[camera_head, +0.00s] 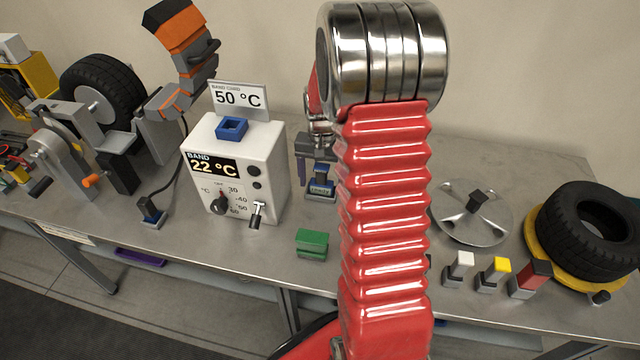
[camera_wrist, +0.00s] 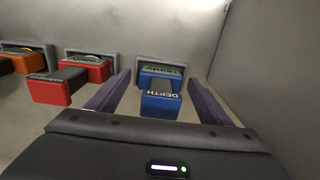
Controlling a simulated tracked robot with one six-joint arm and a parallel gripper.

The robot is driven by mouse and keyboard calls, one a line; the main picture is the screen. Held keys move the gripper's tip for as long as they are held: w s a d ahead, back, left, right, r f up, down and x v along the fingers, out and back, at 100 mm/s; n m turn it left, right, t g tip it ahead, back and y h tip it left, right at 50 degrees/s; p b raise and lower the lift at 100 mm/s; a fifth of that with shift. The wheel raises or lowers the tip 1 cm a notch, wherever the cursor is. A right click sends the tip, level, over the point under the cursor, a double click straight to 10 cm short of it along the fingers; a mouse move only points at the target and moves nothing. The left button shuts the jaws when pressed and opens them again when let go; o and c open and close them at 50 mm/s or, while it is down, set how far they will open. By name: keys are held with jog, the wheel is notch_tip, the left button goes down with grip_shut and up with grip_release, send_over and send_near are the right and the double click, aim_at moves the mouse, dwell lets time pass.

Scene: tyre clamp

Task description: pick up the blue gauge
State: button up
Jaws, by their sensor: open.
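The blue gauge, lettered DEPTH (camera_wrist: 160,104), sits in the middle of the wrist view, by a blue-and-grey holder lettered "ready" (camera_wrist: 162,72). My gripper (camera_wrist: 158,80) is open, with one purple-grey finger on each side of the gauge. Gaps show between the gauge and both fingers, and nothing is held. In the head view, a blue piece (camera_head: 320,184) lettered "ready" shows on the bench just left of my red arm, below my gripper (camera_head: 314,158). My arm hides part of that area, so depth contact is hard to tell.
Left of the gauge in the wrist view stand red blocks (camera_wrist: 58,88) and an orange one (camera_wrist: 22,62). In the head view, a white box (camera_head: 268,180) stands left of my gripper and a green block (camera_head: 311,244) nearer the front. A tyre (camera_head: 590,225) lies far right.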

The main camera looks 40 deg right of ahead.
aim_at(322, 166)
jog(key=shift+c, duration=0.2)
dwell(0.3)
jog(key=c, duration=1.2)
notch_tip(322, 166, up, 10)
jog(key=shift+r, duration=0.1)
dwell(0.4)
